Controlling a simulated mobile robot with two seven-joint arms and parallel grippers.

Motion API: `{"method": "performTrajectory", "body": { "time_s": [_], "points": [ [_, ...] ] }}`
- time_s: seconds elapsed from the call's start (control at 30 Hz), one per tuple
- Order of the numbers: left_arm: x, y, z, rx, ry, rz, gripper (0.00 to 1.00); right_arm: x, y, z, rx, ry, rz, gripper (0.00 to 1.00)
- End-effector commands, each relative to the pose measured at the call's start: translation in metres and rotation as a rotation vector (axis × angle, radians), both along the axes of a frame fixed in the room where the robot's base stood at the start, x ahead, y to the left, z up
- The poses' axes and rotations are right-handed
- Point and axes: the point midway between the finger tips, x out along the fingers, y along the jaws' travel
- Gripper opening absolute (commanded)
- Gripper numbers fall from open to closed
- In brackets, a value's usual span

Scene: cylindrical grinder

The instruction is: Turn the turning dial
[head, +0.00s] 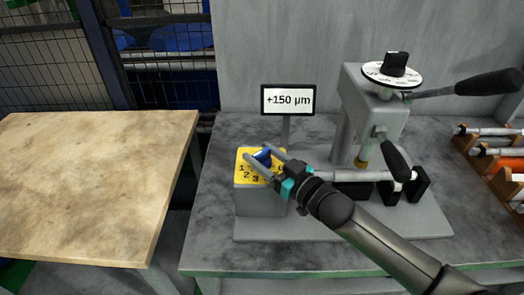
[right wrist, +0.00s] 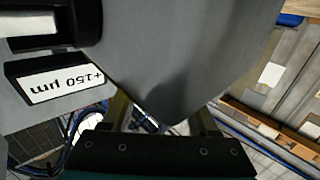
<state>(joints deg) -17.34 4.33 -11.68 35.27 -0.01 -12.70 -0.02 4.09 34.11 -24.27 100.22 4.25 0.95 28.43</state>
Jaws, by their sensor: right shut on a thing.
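The dial is a blue knob (head: 262,155) on a yellow numbered plate (head: 242,177), on top of a grey block (head: 257,201) in the head view. My right gripper (head: 258,152) reaches in from the lower right, its two fingers on either side of the blue knob and shut on it. The fingers and wrist hide part of the knob and plate. The display (head: 287,100) behind it reads +150 µm. In the right wrist view the display (right wrist: 62,82) appears upside down, and I cannot make out the knob there. My left gripper is not in view.
A grey grinder column (head: 360,115) with a white scale disc, black knob (head: 396,62) and long handle (head: 487,82) stands right of the dial. A rack of cylindrical parts (head: 495,150) is at the far right. A bare wooden table (head: 90,185) is at left.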

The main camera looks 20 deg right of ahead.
Motion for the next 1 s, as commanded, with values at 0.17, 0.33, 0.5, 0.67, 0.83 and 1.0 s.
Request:
{"method": "performTrajectory", "body": {
  "time_s": [0.17,0.33,0.5,0.67,0.83,1.0],
  "points": [
    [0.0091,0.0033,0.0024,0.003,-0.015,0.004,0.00,0.0008,-0.0006,0.0012,-0.001,-0.003,0.037,0.04],
    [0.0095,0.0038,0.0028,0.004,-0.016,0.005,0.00,0.0005,-0.0002,0.0014,0.002,-0.004,0.048,0.04],
    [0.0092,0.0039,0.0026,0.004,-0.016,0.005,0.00,0.0005,0.0000,0.0014,0.002,-0.004,0.049,0.04],
    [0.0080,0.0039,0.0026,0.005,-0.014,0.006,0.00,0.0006,0.0002,0.0016,0.001,-0.005,0.049,0.62],
    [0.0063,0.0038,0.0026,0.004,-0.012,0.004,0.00,0.0005,0.0002,0.0012,0.001,-0.004,0.048,0.81],
    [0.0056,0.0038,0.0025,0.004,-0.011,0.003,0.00,0.0003,0.0003,0.0007,0.000,-0.002,0.048,0.90]
  ]
}}
